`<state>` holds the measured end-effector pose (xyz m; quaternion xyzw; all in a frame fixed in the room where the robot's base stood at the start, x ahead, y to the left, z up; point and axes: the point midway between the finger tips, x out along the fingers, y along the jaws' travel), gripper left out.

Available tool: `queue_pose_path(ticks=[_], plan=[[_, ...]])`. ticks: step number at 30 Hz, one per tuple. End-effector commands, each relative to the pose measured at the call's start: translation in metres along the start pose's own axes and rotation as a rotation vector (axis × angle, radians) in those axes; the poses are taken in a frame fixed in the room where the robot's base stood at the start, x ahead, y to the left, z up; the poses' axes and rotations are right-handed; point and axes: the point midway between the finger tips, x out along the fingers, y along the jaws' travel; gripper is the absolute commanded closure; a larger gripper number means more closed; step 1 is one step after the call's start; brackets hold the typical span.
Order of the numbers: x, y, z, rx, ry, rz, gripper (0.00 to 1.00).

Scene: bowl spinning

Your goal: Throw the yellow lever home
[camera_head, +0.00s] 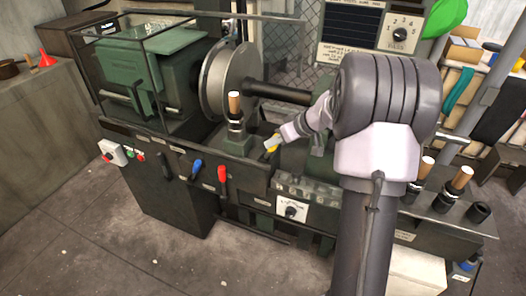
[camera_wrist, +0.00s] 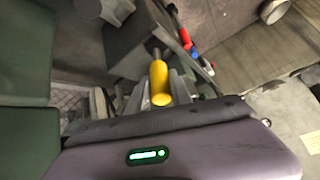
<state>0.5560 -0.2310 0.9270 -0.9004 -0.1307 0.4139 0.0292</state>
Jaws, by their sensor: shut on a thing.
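The yellow lever (camera_wrist: 159,82) shows in the wrist view as a yellow handle on a dark shaft, standing between my gripper's fingers. My gripper (camera_wrist: 160,95) is shut on this handle. In the head view the yellow lever (camera_head: 271,143) is a small yellow piece at the machine's front, just right of the wooden-handled post. My gripper (camera_head: 278,139) reaches it there from the right. My arm hides part of the machine behind and right of it. The lever's full travel cannot be told from these views.
A blue-handled lever (camera_head: 196,168) and a red-handled lever (camera_head: 222,174) stand on the machine's front, left of the yellow one. A wooden handle (camera_head: 235,103) rises close to my gripper. A large round disc (camera_head: 216,80) is behind. Open floor lies in front.

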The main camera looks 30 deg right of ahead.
Motion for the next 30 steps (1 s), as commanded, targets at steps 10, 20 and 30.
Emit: queue_pose_path(ticks=[10,20,30], plan=[[-0.004,0.015,0.009,0.013,0.067,-0.038,1.0],[-0.004,0.015,0.01,0.015,0.07,-0.041,1.0],[-0.004,0.015,0.009,0.014,0.071,-0.04,0.53]])
